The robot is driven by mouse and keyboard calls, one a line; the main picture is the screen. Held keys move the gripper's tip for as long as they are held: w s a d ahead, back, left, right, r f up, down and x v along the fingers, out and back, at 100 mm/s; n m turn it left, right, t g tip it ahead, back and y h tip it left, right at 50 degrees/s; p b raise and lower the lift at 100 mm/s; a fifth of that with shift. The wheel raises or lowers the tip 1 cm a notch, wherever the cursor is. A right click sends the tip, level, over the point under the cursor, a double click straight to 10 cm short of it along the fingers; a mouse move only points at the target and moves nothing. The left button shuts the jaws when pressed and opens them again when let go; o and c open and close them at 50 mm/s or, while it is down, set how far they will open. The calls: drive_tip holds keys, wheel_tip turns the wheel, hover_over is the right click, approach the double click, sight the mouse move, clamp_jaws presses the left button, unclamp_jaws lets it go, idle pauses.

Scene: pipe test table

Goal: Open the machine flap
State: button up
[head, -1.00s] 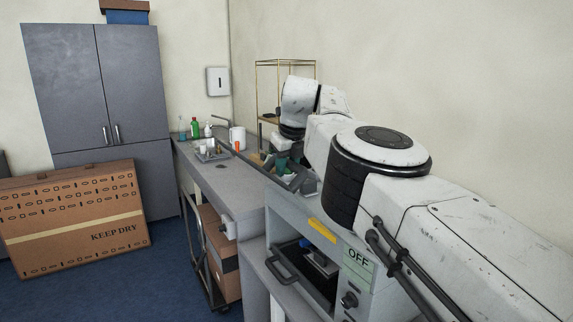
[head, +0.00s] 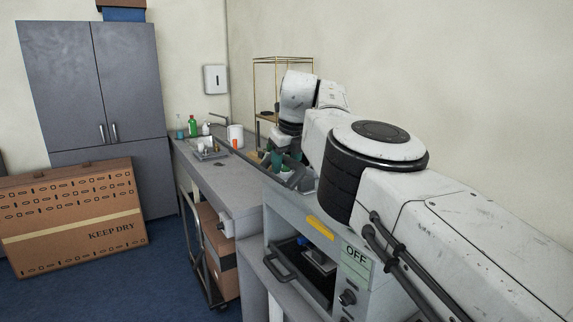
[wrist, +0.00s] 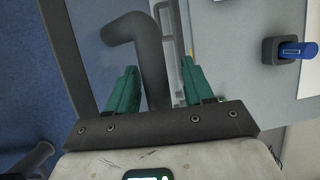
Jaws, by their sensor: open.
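The grey machine (head: 283,212) stands at the lower middle of the head view, with a yellow strip and an OFF panel. A bent dark handle (head: 279,270) sticks out in front of its dark opening; how far the flap is open I cannot tell. My gripper (head: 277,160) is beyond the machine's top, with its green fingers partly hidden by my arm. In the wrist view my gripper (wrist: 160,88) is open. A thick bent dark bar (wrist: 150,50) runs between its two green fingers, with gaps on both sides. I see no grip on it.
A blue knob on a dark base (wrist: 298,50) is at the wrist view's right. A bench (head: 205,182) with bottles and a tray extends behind the machine. A cardboard box (head: 75,215) leans by the grey cabinet (head: 90,85). Blue floor lies open at lower left.

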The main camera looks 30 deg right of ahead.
drive_tip(key=b+v, duration=0.2)
drive_tip(key=v, duration=0.8)
drive_tip(key=shift+s+b, duration=0.15)
drive_tip(key=shift+b, duration=0.15)
